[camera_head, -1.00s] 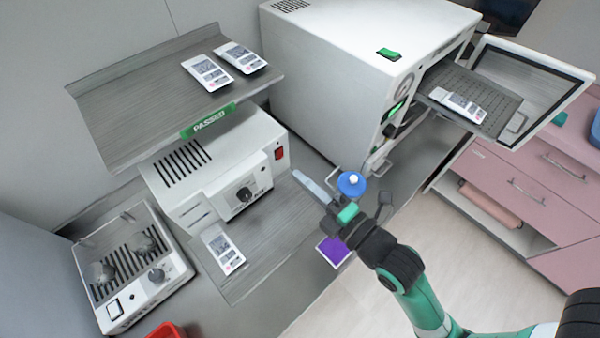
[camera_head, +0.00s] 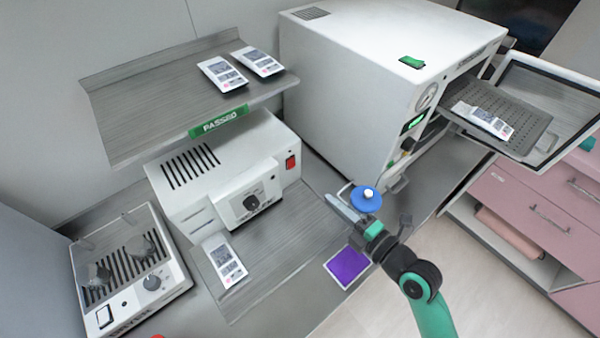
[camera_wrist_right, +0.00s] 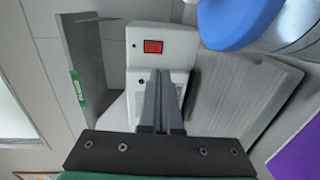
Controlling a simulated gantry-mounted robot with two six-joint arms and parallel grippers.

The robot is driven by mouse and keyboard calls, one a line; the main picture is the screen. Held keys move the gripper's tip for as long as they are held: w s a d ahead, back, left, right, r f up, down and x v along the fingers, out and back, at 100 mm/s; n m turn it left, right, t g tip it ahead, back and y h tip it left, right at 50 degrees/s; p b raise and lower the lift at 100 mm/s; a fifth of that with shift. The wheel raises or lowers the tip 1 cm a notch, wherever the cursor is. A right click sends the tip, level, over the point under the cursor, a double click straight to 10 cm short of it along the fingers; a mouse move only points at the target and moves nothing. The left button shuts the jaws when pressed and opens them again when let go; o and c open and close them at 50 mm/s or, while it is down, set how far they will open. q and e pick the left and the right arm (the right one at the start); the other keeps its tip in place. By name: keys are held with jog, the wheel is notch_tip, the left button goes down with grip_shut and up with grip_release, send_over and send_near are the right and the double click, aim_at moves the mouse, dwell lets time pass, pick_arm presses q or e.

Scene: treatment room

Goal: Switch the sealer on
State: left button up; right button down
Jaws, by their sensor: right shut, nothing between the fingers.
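The sealer (camera_head: 220,165) is a white box under a shelf, with a dark round knob (camera_head: 251,202) and a red rocker switch (camera_head: 291,162) on its front. In the right wrist view the red switch (camera_wrist_right: 153,46) shows just beyond my fingertips. My right gripper (camera_head: 333,202) is shut and empty, in front of the sealer and to the right of the switch, apart from it in the head view. The right gripper also shows in the wrist view (camera_wrist_right: 160,75), its fingers together and hiding part of the sealer's front. Whether the switch is on cannot be told. My left gripper is not in view.
A blue-topped item (camera_head: 366,199) stands close beside my right gripper. A pouch (camera_head: 224,259) lies before the sealer. The shelf with the green PASSED label (camera_head: 218,121) overhangs it. A large white sterilizer (camera_head: 350,70) with an open door stands to the right, a purple pad (camera_head: 347,265) in front.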

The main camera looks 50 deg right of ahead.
aim_at(292, 167)
jog(key=w, duration=0.4)
jog(key=w+d+f, duration=0.1)
jog(key=w, duration=0.3)
jog(key=w+b, duration=0.1)
jog(key=w, duration=0.3)
jog(key=shift+w+d+f, duration=0.25)
jog(key=shift+w, duration=0.15)
